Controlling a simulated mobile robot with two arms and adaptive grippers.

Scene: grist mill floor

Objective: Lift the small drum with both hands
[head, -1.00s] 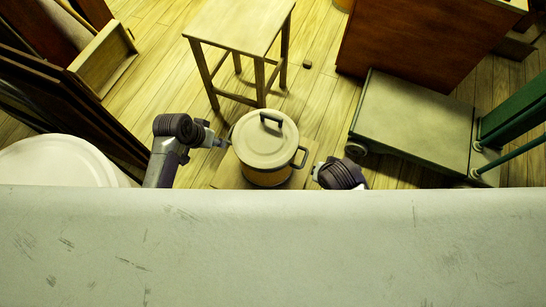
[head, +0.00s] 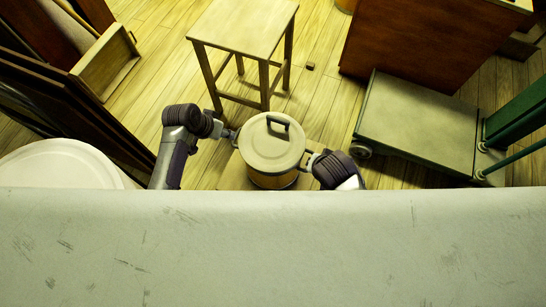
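The small drum (head: 272,147) is a round, pale-lidded vessel with a dark bar handle on top and a yellowish lower body. It is upright in the middle of the head view. My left gripper (head: 234,137) is at its left side, where a side handle is hidden. My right gripper (head: 309,160) is at its right side, over the dark right side handle, now mostly covered. Both grippers' fingers are too small and hidden to tell whether they are open or shut.
A low board (head: 231,178) shows beneath the drum. A wooden stool (head: 243,27) stands behind it. A platform scale (head: 418,120) is to the right, dark panels (head: 75,115) to the left. A pale surface (head: 270,250) fills the foreground and hides what is below.

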